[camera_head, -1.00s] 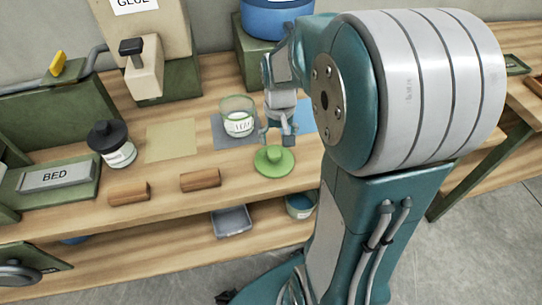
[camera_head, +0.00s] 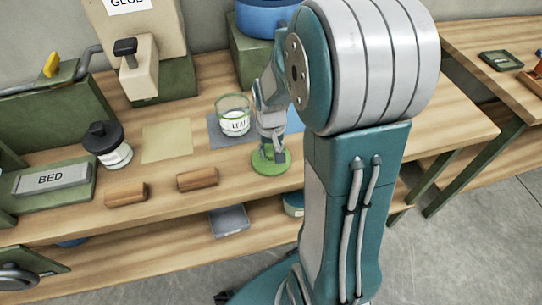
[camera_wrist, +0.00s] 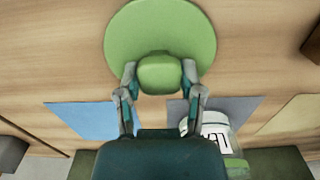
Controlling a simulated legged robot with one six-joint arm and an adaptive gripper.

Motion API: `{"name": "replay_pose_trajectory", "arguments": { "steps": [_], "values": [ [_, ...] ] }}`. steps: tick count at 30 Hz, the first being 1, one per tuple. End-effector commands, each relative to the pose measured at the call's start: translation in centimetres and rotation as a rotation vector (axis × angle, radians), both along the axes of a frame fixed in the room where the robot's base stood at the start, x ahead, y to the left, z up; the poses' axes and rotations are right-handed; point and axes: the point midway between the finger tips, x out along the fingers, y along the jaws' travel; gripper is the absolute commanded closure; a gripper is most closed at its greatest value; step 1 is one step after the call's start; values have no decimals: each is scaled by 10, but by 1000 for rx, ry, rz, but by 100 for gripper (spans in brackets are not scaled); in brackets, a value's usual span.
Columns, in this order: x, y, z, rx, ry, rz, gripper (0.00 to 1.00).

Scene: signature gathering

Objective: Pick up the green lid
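The green lid (camera_head: 262,167) lies flat near the front edge of the wooden workbench. In the wrist view the lid (camera_wrist: 160,25) shows as a round disc with a raised knob (camera_wrist: 160,76). My gripper (camera_head: 272,155) is down over the lid from above and hides part of it in the head view. In the wrist view the fingers of my gripper (camera_wrist: 160,68) are spread, one on each side of the knob and very close to it. I cannot tell whether they touch it. The lid still rests on the bench.
An open glass jar (camera_head: 235,122) with a green rim stands behind the lid on a grey mat (camera_head: 215,130). A blue mat (camera_wrist: 88,120) is beside it. Wooden blocks (camera_head: 197,179) and a black-capped bottle (camera_head: 108,150) are to the left. The bench right of the lid is clear.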

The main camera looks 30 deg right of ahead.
Motion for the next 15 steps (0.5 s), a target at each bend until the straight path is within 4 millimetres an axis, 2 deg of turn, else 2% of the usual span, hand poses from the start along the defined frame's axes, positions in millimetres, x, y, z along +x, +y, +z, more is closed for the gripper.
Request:
{"name": "replay_pose_trajectory", "arguments": {
  "steps": [4,5,11,15],
  "values": [
    [-1,0,-1,1,3,0,84],
    [-1,0,-1,1,3,0,89],
    [-1,1,0,1,4,0,90],
    [-1,0,7,1,2,0,90]
  ]
}}
